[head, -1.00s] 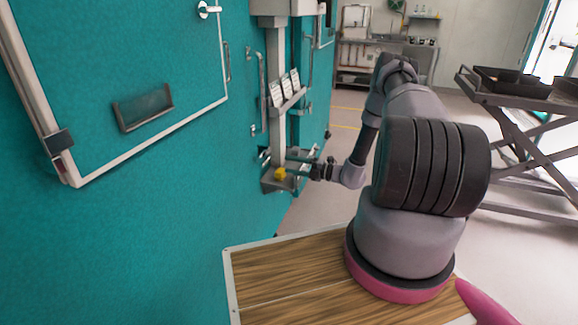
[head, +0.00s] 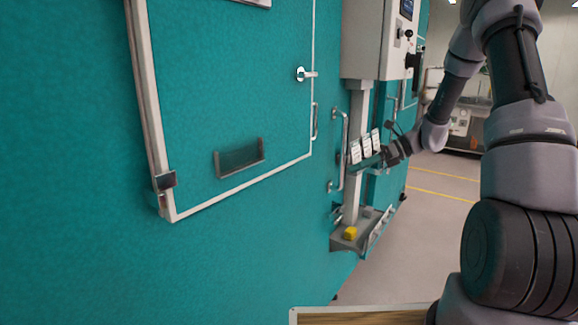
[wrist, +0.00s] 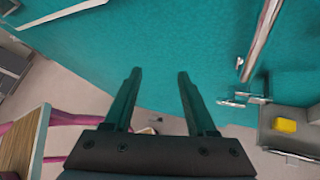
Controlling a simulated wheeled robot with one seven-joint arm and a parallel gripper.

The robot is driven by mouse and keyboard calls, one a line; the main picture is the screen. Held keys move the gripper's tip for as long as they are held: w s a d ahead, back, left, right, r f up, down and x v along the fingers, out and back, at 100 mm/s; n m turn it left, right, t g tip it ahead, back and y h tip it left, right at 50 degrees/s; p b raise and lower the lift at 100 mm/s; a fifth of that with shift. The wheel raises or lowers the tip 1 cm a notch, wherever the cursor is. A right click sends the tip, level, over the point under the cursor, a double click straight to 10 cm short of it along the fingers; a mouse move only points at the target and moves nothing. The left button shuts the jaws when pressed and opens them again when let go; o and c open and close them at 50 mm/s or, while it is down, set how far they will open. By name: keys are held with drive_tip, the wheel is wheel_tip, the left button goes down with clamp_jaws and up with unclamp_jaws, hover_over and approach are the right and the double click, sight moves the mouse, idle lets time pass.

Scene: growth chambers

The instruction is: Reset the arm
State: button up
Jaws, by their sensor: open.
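My gripper (head: 380,160) is at the end of my raised, bent arm, beside the white cards on the grey stand in the head view. In the wrist view, the two fingers of my gripper (wrist: 159,76) are apart with nothing between them. They point at the teal wall (wrist: 150,40). A yellow block (head: 350,233) sits on the low tray of the stand, below my gripper. The block also shows at the right of the wrist view (wrist: 285,125), clear of the fingers.
The grey stand (head: 352,205) has a control box (head: 375,40) at its top and several white cards (head: 366,147) on a ledge. A teal door with a metal handle (head: 306,74) fills the left. Open floor (head: 425,215) lies right of the stand.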

drive_tip(key=s+d+r+n+t+h, duration=0.1)
drive_tip(key=s+r+n+t+h, duration=0.2)
drive_tip(key=s+r+n, duration=0.7)
drive_tip(key=s+d+r+n+t+h, duration=0.2)
drive_tip(key=s+r+n+h, duration=0.5)
drive_tip(key=s, duration=1)
wheel_tip(320, 180, up, 5)
drive_tip(key=n+t, duration=0.1)
drive_tip(key=n, duration=0.2)
drive_tip(key=shift+s+d+r+n, duration=0.15)
drive_tip(key=shift+s+d+n, duration=0.1)
drive_tip(key=shift+n, duration=0.15)
drive_tip(key=shift+w, duration=0.1)
drive_tip(key=shift+c, duration=0.6)
